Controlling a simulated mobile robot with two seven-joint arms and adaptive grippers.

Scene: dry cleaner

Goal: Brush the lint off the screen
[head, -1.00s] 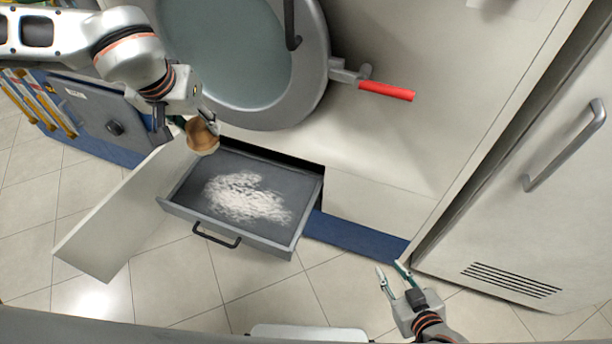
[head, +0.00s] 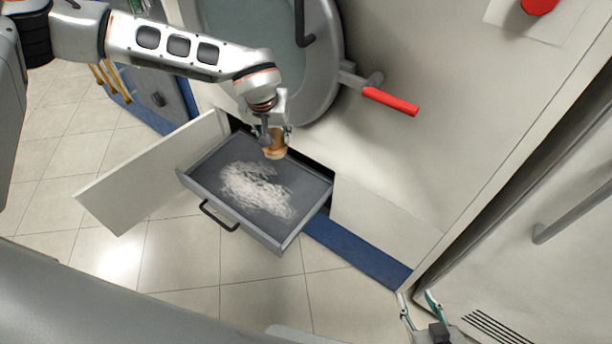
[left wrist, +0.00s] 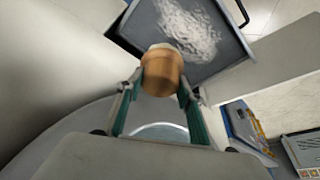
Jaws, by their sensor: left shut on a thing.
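The screen (head: 310,190) is a dark grey panel in a pulled-out drawer frame with a black handle, below the round machine door. White lint (head: 255,190) lies in a patch over its middle. My left gripper (head: 274,138) is shut on a brush (head: 275,150) with a tan wooden body, at the back edge of the screen. In the left wrist view the brush (left wrist: 162,72) sits between the fingertips, with its pale end toward the lint (left wrist: 188,30). I cannot tell whether it touches the screen. My right gripper (head: 420,306) is open and empty at the lower right.
An open white flap door (head: 150,175) stands left of the drawer. The round machine door (head: 322,70) and a red-handled lever (head: 390,101) are above it. A cabinet with a grey bar handle (head: 575,212) is at the right. Tiled floor (head: 180,260) lies in front.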

